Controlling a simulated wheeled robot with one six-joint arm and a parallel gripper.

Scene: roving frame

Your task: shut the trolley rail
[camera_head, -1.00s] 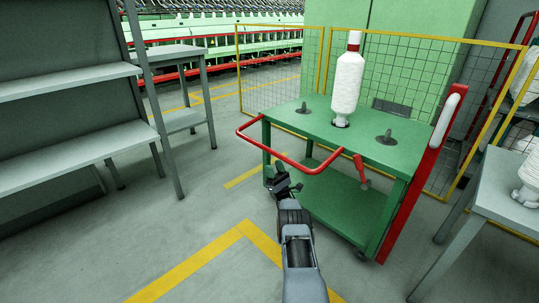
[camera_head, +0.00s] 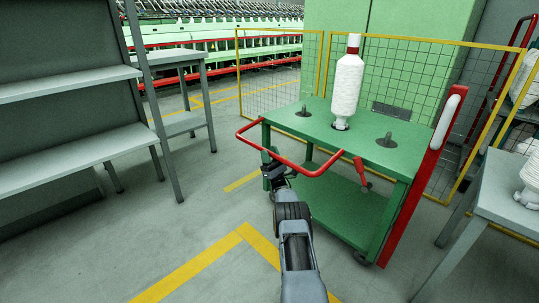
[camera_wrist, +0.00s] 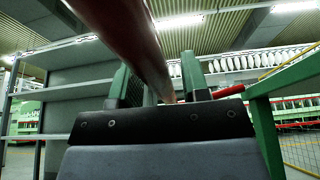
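The green trolley (camera_head: 408,158) stands right of centre in the head view. Its red rail (camera_head: 252,141) sticks out from the near left side of the trolley top, away from the edge. My gripper (camera_head: 270,163) is at the rail's near stretch, fingers pointing up and away. In the wrist view the red rail (camera_wrist: 135,42) runs close overhead and passes between the two fingers (camera_wrist: 158,85). The fingers are spread apart; I see no clear grip on the rail. The head view hides the fingertips partly behind the rail.
A white yarn cone (camera_head: 346,88) stands on the trolley, with empty pegs beside it. A red lever (camera_head: 362,172) hangs at its front. Grey shelving (camera_head: 75,150) is at left, a grey table (camera_head: 505,190) at right, and mesh fencing (camera_head: 268,70) behind. Floor at front left is clear.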

